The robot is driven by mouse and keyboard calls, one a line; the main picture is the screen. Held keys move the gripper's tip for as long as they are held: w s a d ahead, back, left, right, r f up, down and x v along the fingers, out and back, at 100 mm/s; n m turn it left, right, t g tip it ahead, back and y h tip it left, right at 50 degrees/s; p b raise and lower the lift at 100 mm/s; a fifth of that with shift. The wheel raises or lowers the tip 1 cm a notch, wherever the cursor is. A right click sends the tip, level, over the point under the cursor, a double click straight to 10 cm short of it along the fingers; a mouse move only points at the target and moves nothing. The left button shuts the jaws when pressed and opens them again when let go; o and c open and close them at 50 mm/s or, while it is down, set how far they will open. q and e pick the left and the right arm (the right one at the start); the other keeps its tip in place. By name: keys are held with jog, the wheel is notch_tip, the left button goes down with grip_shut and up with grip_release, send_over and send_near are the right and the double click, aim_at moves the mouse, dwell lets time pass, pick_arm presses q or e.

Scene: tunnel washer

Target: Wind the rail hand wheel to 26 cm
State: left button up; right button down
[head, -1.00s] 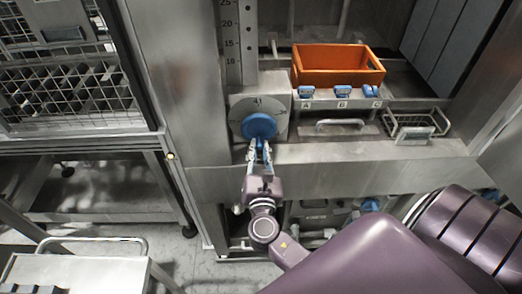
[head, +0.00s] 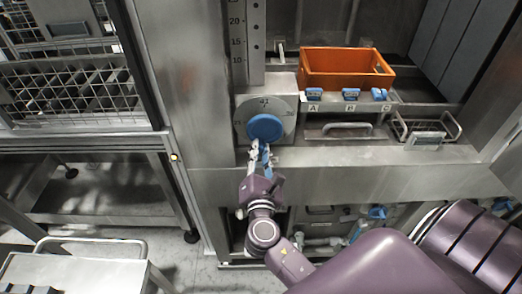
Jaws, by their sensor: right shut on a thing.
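The blue rail hand wheel (head: 265,127) is round and sits on a metal dial plate (head: 285,112) with dark marks, on the front of the machine. My right gripper (head: 261,152) reaches up from below. Its fingers are shut on the lower edge of the wheel, and they cover part of it. My left gripper is not in view.
An orange crate (head: 347,82) stands on a shelf right of the wheel, with blue clips (head: 351,94) by letters A, B and C below it. A wire basket (head: 426,128) is further right. A mesh cage (head: 75,95) and a cart (head: 80,272) are on the left.

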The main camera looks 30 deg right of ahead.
jog(key=shift+a, duration=0.1)
jog(key=c, duration=1.8)
grip_release()
jog(key=shift+a, duration=0.1)
jog(key=shift+c, duration=0.2)
jog(key=shift+s, duration=0.2)
jog(key=v, duration=1.1)
jog(key=shift+s+a, duration=0.15)
jog(key=shift+s, duration=0.1)
